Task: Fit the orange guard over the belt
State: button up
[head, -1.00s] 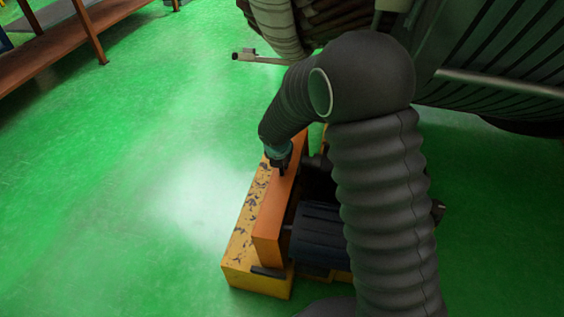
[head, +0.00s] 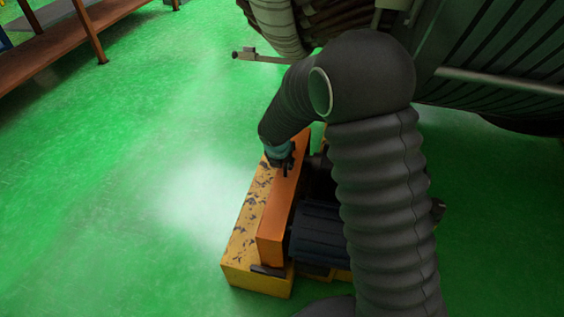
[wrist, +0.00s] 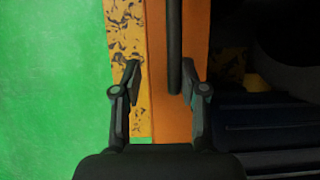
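The orange guard (head: 275,228) stands as a long upright box beside the scuffed yellow housing (head: 238,254) and next to the dark motor (head: 317,236). The guard fills the middle of the wrist view (wrist: 160,105). A black bar handle (wrist: 174,45) runs along its top. My gripper (head: 283,163) is low over the guard's far half. In the wrist view my gripper's fingers (wrist: 160,72) are spread on either side of the handle; the right finger is close to it, with a clear gap at the left. The belt is hidden, and whether the guard is fully seated cannot be told.
A large dark ribbed machine (head: 500,65) fills the upper right. A thin pale arm with a dark tip (head: 260,57) juts out above the guard. A brown bench (head: 50,57) stands at the upper left. The green floor (head: 120,190) is clear at left.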

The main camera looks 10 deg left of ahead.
jog(key=v, duration=0.8)
jog(key=s+d+f+m+g+h, duration=0.1)
jog(key=s+d+m, duration=0.15)
jog(key=m, duration=0.25)
jog(key=s+d+f+m+g, duration=0.1)
jog(key=s+m, duration=0.2)
jog(key=m, duration=0.3)
jog(key=s+d+r+m+t+y, duration=0.1)
jog(key=s+d+r+m+t, duration=0.2)
jog(key=s+d+r+m, duration=1.7)
jog(key=s+d+m, duration=0.1)
jog(key=d+m, duration=0.1)
jog(key=m, duration=0.2)
jog(key=shift+d+r, duration=0.25)
jog(key=shift+d, duration=0.1)
